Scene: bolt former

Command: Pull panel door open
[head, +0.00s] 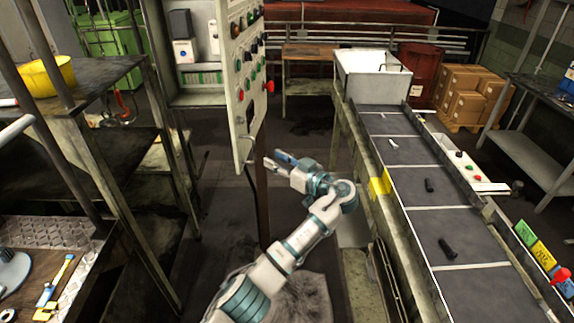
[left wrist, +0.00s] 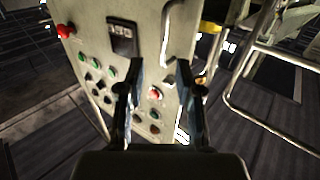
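The panel door (head: 243,75) is a pale, worn plate with buttons and knobs on its face. It stands swung out from the cabinet (head: 195,45), whose inside shows to its left. In the left wrist view the door (left wrist: 120,50) fills the middle, with a curved metal handle (left wrist: 167,36) near its right edge. My left gripper (head: 275,159) is just right of the door's lower part in the head view. In the wrist view its fingers (left wrist: 160,68) are apart, and the handle's lower end appears between the tips. Contact cannot be told. My right gripper is out of view.
A conveyor (head: 410,165) with several dark bolts runs along the right, with a white bin (head: 372,78) at its far end. A metal rack (head: 105,85) with a yellow bowl (head: 50,76) stands left. Dark floor (head: 215,220) is clear below the door.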

